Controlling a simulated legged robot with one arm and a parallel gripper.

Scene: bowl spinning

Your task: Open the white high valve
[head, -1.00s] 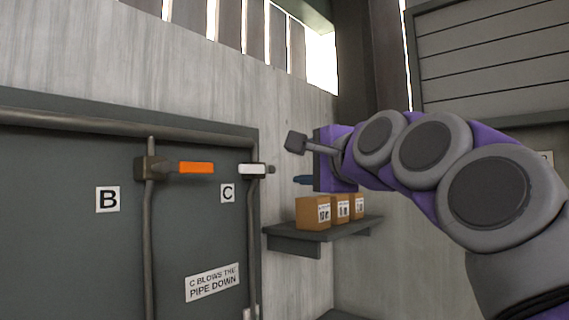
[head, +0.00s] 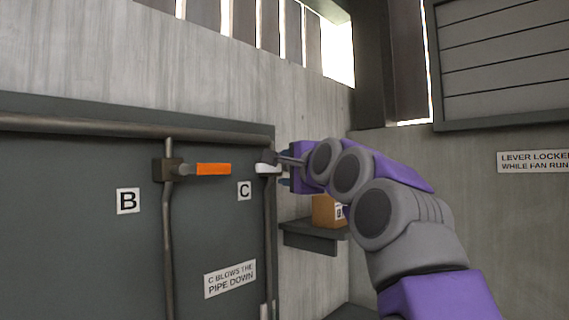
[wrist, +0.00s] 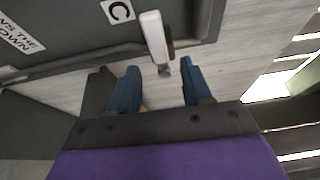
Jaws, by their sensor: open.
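The white valve lever (head: 268,169) sits high on the right-hand pipe, beside the C label, and is partly hidden behind my gripper in the head view. In the wrist view the white lever (wrist: 155,38) lies just ahead of the opening between my blue fingers. My gripper (wrist: 159,69) is open and empty, with one finger on each side of the lever's near end. In the head view my gripper (head: 284,181) is close to the lever at its right. I cannot tell whether they touch.
An orange lever (head: 213,169) is on the pipe to the left, near the B label (head: 128,201). A shelf (head: 314,237) with a cardboard box (head: 327,211) is below my arm. A sign (head: 230,279) reads "C blows the pipe down".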

